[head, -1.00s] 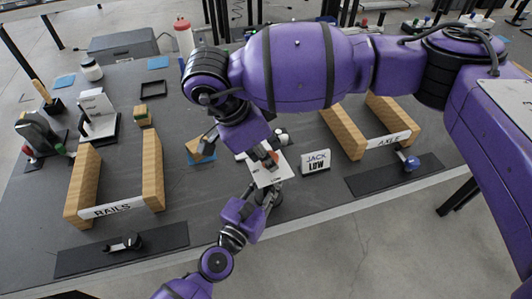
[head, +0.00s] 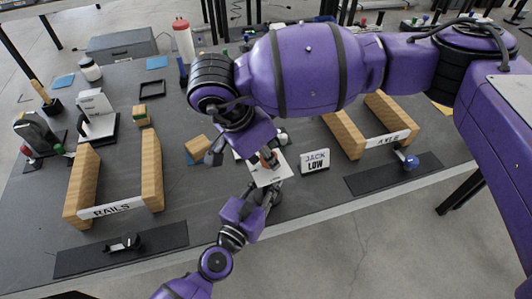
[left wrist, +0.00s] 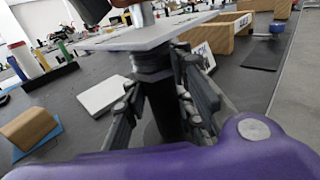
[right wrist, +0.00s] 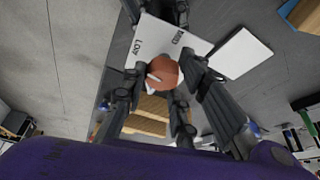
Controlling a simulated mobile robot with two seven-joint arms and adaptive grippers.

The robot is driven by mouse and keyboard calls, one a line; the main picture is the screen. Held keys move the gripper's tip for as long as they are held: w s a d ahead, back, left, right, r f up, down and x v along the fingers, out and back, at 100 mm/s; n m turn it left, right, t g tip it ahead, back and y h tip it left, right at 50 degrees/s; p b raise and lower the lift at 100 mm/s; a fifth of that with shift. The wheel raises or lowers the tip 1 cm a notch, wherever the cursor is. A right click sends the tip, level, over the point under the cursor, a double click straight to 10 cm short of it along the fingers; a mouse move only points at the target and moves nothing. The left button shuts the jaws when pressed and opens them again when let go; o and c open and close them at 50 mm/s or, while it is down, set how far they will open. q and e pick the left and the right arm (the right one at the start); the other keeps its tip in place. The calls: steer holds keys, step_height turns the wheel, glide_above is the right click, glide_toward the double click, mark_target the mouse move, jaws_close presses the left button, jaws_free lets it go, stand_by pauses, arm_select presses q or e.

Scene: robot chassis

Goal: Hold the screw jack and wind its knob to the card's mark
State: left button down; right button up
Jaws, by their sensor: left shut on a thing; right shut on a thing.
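The screw jack (left wrist: 163,105) is a dark upright column under a flat pale plate (head: 270,178). My left gripper (left wrist: 160,112) is shut around the column below the plate. A reddish-brown round knob (right wrist: 165,70) sits above the plate, and my right gripper (right wrist: 158,90) is shut on it from above. In the right wrist view the plate shows the words LOW and MID; other lettering is hidden. A small white pointer shows on the knob, at its left side. The card (head: 315,161) stands right of the jack and reads JACK LOW.
Wooden rails with a RAILS sign (head: 112,207) stand left, and wooden blocks with an AXLE sign (head: 388,139) stand right. Dark mats (head: 160,241) lie along the front edge. A wooden block (head: 198,144) on a blue pad lies just left of the jack.

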steer(key=shift+d+f+n, duration=0.15)
steer(key=shift+d+n, duration=0.3)
steer(key=shift+n, duration=0.45)
stand_by(1.4)
steer(key=o, duration=1)
steer(key=shift+t, duration=0.3)
steer(key=shift+a, duration=0.1)
steer(key=shift+a+r, duration=0.1)
steer(key=shift+r, duration=0.15)
steer(key=v, duration=1.1)
steer(key=shift+s+r, duration=0.15)
steer(key=shift+r, duration=0.2)
